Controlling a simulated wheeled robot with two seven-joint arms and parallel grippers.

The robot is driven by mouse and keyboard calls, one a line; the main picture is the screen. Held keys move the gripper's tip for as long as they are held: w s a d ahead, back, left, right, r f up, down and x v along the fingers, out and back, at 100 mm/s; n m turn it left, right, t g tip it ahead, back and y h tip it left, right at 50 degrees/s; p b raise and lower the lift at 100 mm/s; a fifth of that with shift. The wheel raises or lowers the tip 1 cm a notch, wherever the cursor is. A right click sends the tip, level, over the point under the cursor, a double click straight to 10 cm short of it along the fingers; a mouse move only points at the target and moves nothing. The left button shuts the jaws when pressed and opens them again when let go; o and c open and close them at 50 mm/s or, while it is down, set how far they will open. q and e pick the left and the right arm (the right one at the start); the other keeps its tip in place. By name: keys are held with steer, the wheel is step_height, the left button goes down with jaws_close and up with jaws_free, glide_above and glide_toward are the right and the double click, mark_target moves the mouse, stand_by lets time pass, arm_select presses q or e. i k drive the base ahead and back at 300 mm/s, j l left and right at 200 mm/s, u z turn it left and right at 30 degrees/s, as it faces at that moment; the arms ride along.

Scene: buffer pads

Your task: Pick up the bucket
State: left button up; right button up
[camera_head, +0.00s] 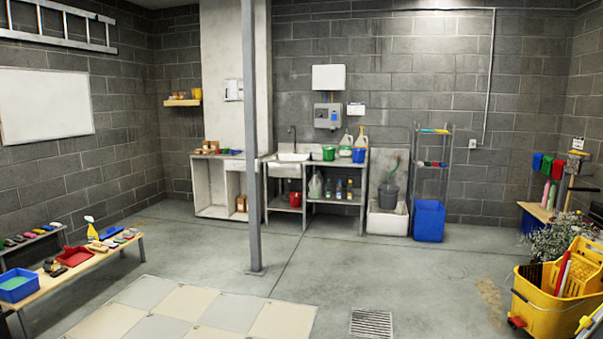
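Several buckets are in view, and I cannot tell which one the task names. A small green bucket (328,153) and a small blue bucket (358,155) sit on the sink counter. A small red bucket (295,200) is on the shelf below. Neither of my grippers can be made out.
A grey post (251,150) rises mid-room. A low bench (85,268) with a blue tub and brushes is at left. A tall blue bin (429,221) stands by a rack. Pale floor tiles (190,302) and a drain grate (371,323) lie in front; the central floor is open.

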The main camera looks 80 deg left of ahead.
mark_target(329, 152)
steer(key=u, duration=2.7)
